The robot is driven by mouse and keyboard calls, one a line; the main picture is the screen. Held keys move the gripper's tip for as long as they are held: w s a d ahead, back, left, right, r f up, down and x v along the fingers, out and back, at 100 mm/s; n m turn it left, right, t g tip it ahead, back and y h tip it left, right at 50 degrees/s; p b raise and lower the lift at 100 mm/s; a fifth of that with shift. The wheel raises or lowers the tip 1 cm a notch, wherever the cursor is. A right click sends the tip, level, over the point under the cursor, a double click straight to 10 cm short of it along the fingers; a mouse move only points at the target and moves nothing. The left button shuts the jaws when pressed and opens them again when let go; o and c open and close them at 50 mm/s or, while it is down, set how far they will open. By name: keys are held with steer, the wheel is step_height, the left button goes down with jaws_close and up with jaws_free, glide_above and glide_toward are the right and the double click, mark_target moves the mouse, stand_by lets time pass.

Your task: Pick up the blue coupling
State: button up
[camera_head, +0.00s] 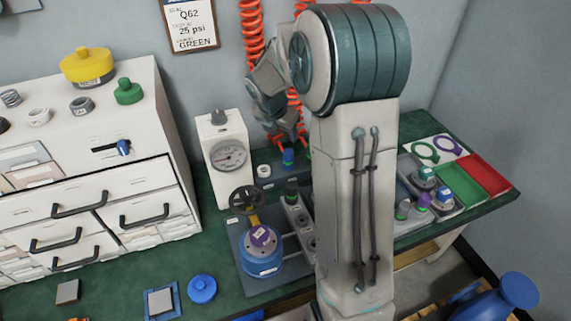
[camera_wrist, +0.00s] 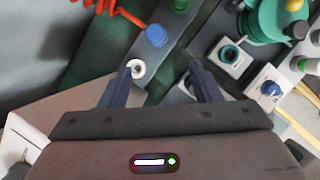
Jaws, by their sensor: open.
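A small blue cylinder, which looks like the blue coupling (camera_head: 288,157), stands at the back of the green bench below the orange coiled hoses. It also shows in the wrist view (camera_wrist: 155,36), on a grey strip beyond my fingertips. My gripper (camera_wrist: 160,76) is open and empty, with its two dark fingers apart. The blue coupling lies ahead of the gap between them, apart from both. In the head view my gripper (camera_head: 287,128) hangs just above the blue coupling, partly hidden among hoses and arm links.
A white ring (camera_wrist: 137,68) lies beside the left finger. A white gauge box (camera_head: 226,155) stands left of the coupling. A test rig (camera_head: 262,262) with a handwheel is in front. Orange hoses (camera_head: 253,35) hang close to my wrist. Sorting trays (camera_head: 481,172) are at right.

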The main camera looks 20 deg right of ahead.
steer(key=n+b, duration=0.1)
steer(key=b, duration=0.1)
glide_toward(288, 151)
steer(key=x, duration=0.4)
steer(key=shift+s+f, duration=0.3)
steer(key=shift+f, duration=0.1)
steer(key=shift+w+x, duration=0.15)
steer(key=shift+x, duration=1.3)
steer(key=shift+w+x, duration=0.1)
steer(key=shift+x, duration=1.4)
steer(key=shift+r, duration=0.15)
steer(key=c, duration=1.1)
